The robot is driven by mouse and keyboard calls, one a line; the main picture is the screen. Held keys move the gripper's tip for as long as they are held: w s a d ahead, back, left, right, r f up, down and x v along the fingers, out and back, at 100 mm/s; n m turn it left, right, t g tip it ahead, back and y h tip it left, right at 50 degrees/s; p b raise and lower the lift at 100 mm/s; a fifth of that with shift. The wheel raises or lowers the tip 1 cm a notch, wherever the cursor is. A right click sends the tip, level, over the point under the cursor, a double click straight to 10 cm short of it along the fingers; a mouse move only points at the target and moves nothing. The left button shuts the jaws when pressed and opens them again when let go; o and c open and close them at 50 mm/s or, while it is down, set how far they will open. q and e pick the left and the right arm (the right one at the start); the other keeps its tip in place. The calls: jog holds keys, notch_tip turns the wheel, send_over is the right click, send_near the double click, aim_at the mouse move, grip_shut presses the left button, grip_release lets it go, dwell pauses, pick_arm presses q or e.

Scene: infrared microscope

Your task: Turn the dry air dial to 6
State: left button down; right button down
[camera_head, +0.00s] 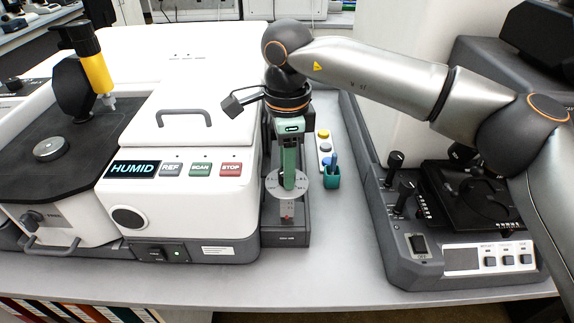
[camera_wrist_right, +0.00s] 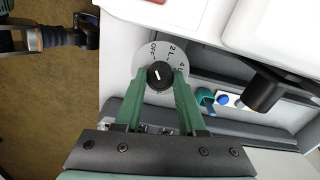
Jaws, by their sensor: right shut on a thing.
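The dry air dial is a pale round plate with dark markings, OFF, 2 and 4 among them, around a black knob (camera_wrist_right: 160,75) with a white pointer line. In the right wrist view the line slants up and left, toward the OFF side. In the head view the dial plate (camera_head: 272,183) stands on a dark grey unit, partly hidden by my gripper. My right gripper (camera_head: 289,184) reaches down to it, its green fingers shut on the knob's two sides. In the wrist view a green and black part at the upper left looks like my left gripper (camera_wrist_right: 34,39); its fingers are unclear.
A white instrument with a HUMID display (camera_head: 133,169) stands left of the dial. A teal cup (camera_head: 332,180) and a tray with colored caps (camera_head: 323,135) are just right. A dark control unit (camera_head: 420,270) stands further right. The bench front is clear.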

jog(key=m, duration=0.8)
jog(key=m+b, duration=0.1)
jog(key=m, duration=0.8)
jog(key=m+b, duration=0.1)
jog(key=m, duration=0.2)
jog(key=shift+m, duration=0.4)
jog(key=m, duration=0.4)
jog(key=shift+b, duration=0.4)
jog(key=shift+r+m+b, duration=0.1)
jog(key=shift+m+b, duration=0.35)
jog(key=shift+m, duration=1.75)
